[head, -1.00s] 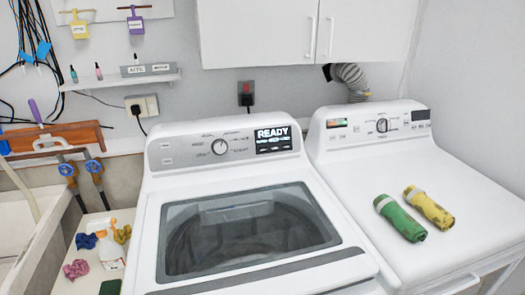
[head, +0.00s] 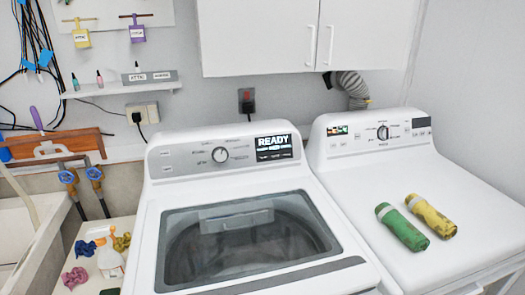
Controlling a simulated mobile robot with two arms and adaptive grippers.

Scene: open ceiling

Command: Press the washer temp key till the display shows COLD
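The white top-load washer (head: 155,210) stands in the middle of the head view with its glass lid shut. Its grey control panel (head: 180,160) has a round knob (head: 220,155) at the middle. The display (head: 273,148) at the panel's right reads READY in large letters, with smaller lines below that are too small to read surely. Small keys (head: 166,161) show at the panel's left; I cannot tell which one is the temp key. Neither gripper is in view.
A white dryer (head: 350,185) stands at the right, with a green cylinder (head: 402,227) and a yellow cylinder (head: 431,216) on top. White cabinets (head: 260,40) hang above.

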